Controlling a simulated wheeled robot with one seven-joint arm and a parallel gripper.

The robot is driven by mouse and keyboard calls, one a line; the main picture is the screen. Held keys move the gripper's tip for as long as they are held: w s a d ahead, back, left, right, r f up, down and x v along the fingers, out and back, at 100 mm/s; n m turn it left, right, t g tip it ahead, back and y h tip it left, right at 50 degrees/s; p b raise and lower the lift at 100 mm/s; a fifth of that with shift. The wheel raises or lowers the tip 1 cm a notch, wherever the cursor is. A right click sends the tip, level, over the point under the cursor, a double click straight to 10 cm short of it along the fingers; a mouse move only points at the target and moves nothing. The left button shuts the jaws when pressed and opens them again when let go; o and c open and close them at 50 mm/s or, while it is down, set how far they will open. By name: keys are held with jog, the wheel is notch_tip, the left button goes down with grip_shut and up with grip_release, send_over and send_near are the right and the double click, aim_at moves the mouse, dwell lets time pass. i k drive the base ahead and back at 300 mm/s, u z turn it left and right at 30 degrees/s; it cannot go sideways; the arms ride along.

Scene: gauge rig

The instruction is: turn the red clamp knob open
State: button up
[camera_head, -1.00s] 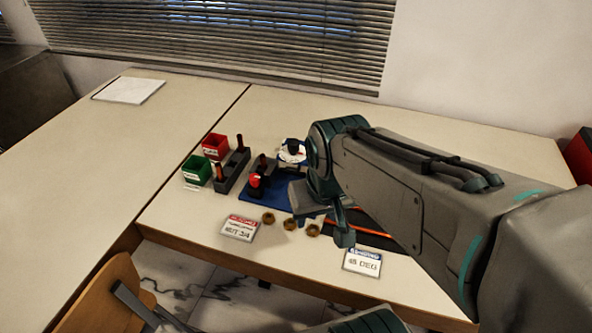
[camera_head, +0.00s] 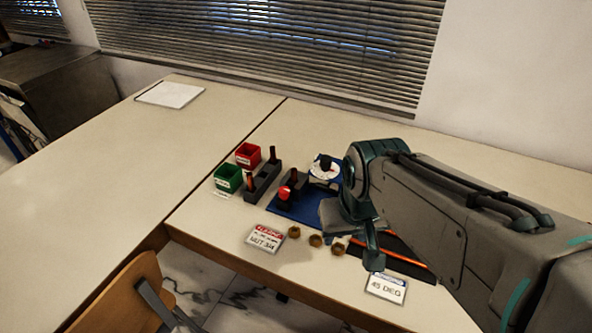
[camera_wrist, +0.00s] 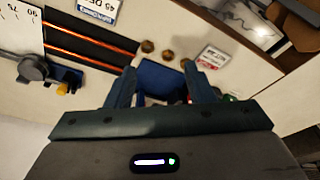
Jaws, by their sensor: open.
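The red clamp knob (camera_head: 284,193) stands at the left end of the blue base plate (camera_head: 305,205) on the table. A round white dial with a black centre (camera_head: 325,169) stands behind it. My gripper (camera_wrist: 158,72) is open and empty, its two fingers spread apart in the wrist view. In the head view it hangs to the right of the knob, clear of it, and hides the right part of the plate. The blue plate (camera_wrist: 158,80) shows between the fingers in the wrist view; the knob is not clearly visible there.
A dark block with pegs (camera_head: 262,184), a red bin (camera_head: 248,155) and a green bin (camera_head: 228,178) stand left of the plate. Brass nuts (camera_head: 315,240) and signs (camera_head: 265,238) (camera_head: 386,287) lie in front. Dark strips with orange lines (camera_head: 405,256) lie to the right.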

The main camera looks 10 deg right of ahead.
aim_at(284, 191)
jog(key=k, duration=0.5)
jog(key=u, duration=1.35)
jog(key=i, duration=1.1)
jog(key=z, duration=1.9)
